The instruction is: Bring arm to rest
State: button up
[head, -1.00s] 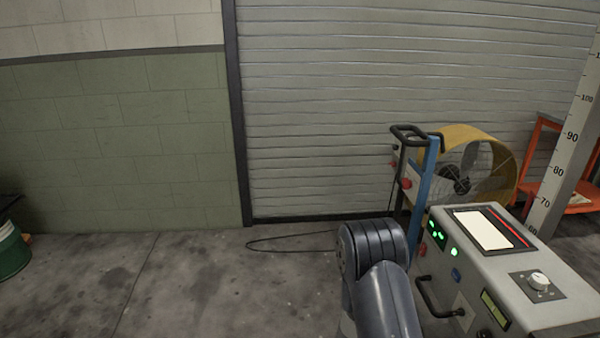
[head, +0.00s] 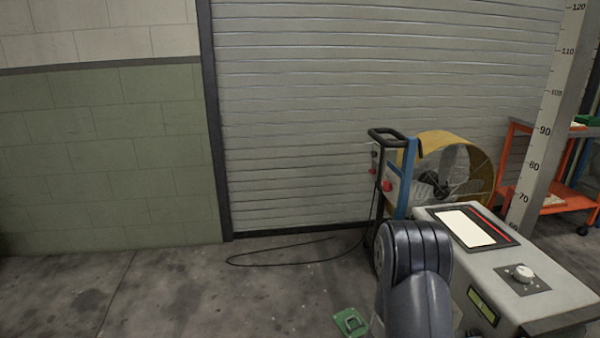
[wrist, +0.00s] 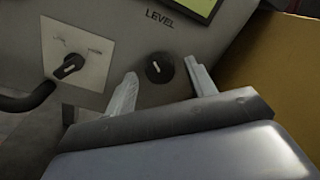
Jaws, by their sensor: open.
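My gripper (wrist: 162,82) shows in the wrist view with its two pale fingers spread apart and nothing between them. Behind the gap is the front panel of a grey machine, with a black knob (wrist: 160,68) under the word LEVEL. I cannot tell how far the fingertips are from the panel. In the head view my dark arm (head: 415,275) rises at the bottom, left of the grey machine (head: 545,280), and hides part of its front. The gripper itself does not show there.
A black switch (wrist: 70,66) sits left of the knob, near a dark handle. In the head view a yellow drum fan (head: 455,165) stands behind the machine, and an orange cart (head: 550,208) is at the right. A cable (head: 270,264) and a green item (head: 350,322) lie on the floor. Floor at left is clear.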

jog(key=a+m+b, duration=0.5)
jog(key=a+m, duration=0.1)
jog(key=a, duration=0.3)
jog(key=shift+s+a, duration=0.2)
jog(key=shift+a, duration=0.05)
dwell(0.5)
jog(key=shift+d+r, duration=0.1)
